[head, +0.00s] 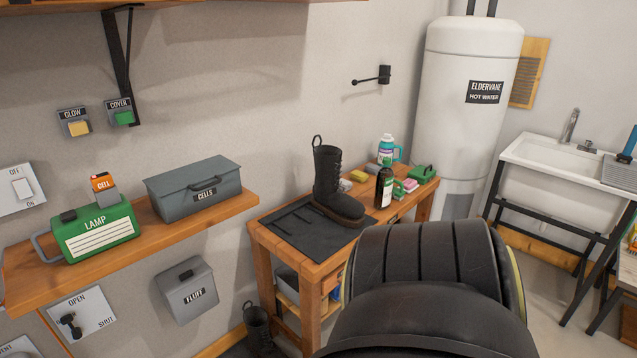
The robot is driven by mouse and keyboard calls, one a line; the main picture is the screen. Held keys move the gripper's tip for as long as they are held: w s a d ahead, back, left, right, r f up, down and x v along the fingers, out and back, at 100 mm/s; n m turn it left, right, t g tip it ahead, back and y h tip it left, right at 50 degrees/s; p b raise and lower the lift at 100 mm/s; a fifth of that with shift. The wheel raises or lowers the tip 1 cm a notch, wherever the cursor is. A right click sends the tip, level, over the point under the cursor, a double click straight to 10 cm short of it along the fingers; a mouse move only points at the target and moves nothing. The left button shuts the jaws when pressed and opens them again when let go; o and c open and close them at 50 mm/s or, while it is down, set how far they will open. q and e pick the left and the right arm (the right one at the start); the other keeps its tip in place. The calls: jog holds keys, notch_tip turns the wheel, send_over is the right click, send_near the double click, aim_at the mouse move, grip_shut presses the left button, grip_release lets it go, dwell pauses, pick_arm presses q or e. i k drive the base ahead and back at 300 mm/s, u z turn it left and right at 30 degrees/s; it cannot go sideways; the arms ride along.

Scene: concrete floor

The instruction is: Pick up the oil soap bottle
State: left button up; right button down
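A small dark bottle (384,187) with a pale label stands upright on the wooden workbench (315,268), right of a black boot (330,185). A teal and white jug (387,148) stands behind it. Their labels are too small to read, so I cannot tell for sure which is the oil soap bottle. Neither of my grippers shows. A large dark part of my own body fills the lower right and hides part of the bench's front right.
A black mat (290,230) lies on the bench's left. Sponges and a green brush (423,172) lie near the bottles. A wall shelf (160,240) with a lamp (95,230) and a grey box (193,185) juts out at left. A water heater (465,110) and sink (555,155) stand right.

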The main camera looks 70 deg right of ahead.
aim_at(384, 177)
jog(key=z, duration=2.8)
jog(key=k, duration=0.35)
jog(key=z, duration=0.65)
jog(key=i, duration=1.6)
jog(key=u, duration=0.85)
